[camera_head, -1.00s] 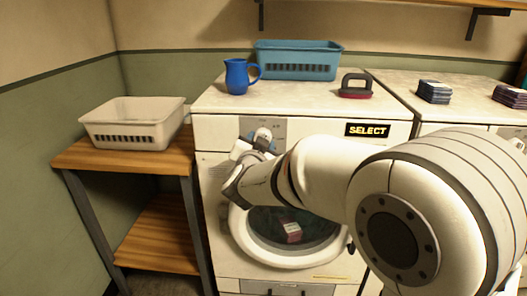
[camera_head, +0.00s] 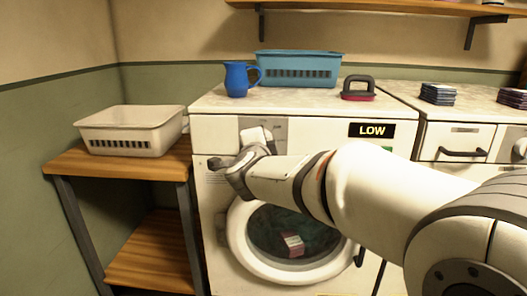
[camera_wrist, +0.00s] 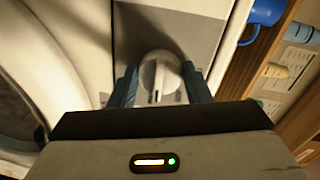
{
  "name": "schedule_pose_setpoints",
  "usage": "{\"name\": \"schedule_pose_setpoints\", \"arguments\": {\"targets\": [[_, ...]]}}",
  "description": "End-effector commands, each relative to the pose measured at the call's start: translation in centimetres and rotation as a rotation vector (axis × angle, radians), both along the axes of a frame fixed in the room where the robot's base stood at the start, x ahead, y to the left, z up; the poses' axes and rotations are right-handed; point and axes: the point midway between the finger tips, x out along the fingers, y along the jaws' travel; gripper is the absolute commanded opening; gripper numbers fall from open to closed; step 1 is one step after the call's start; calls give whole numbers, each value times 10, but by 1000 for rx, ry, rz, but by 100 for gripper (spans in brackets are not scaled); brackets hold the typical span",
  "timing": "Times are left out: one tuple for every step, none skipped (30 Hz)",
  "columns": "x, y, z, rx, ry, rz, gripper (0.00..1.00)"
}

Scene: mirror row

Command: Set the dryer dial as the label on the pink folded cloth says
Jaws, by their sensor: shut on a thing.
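The dryer (camera_head: 305,190) stands ahead with its round door (camera_head: 237,232) shut. Its display (camera_head: 371,130) reads LOW. In the wrist view the pale round dial (camera_wrist: 155,70), with a dark mark on its rim, sits between the two blue fingers of my gripper (camera_wrist: 160,86). My gripper is shut on the dial. In the head view my wrist covers the dial. A small pink thing with a pale patch (camera_head: 292,243), which looks like the pink folded cloth, shows through the door glass; any writing on it is too small to read.
A blue jug (camera_head: 237,79), a blue basket (camera_head: 298,69) and a dark-handled brush (camera_head: 358,88) stand on the dryer top. A white basket (camera_head: 130,130) sits on the wooden side table (camera_head: 70,163). Folded dark cloths (camera_head: 438,94) lie on the neighbouring counter.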

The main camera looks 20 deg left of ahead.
Motion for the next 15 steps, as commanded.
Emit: {"name": "schedule_pose_setpoints", "arguments": {"targets": [[2, -2, 3, 35, -3, -6, 21], [2, -2, 3, 55, 2, -6, 21], [2, -2, 3, 77, 8, -6, 21], [2, -3, 3, 94, 12, -5, 21], [2, -3, 3, 108, 16, -6, 21], [2, -3, 4, 126, 19, -6, 21], [2, -3, 4, 139, 23, -6, 21], [2, -3, 4, 149, 25, -6, 21], [2, -3, 4, 163, 28, -5, 21], [2, -2, 5, 172, 30, -5, 21], [2, -3, 5, 181, 33, -5, 21], [2, -2, 5, 188, 35, -4, 21], [2, -2, 5, 194, 35, -5, 21], [1, -2, 6, 199, 37, -4, 21], [1, -2, 6, 204, 39, -4, 21]]}}
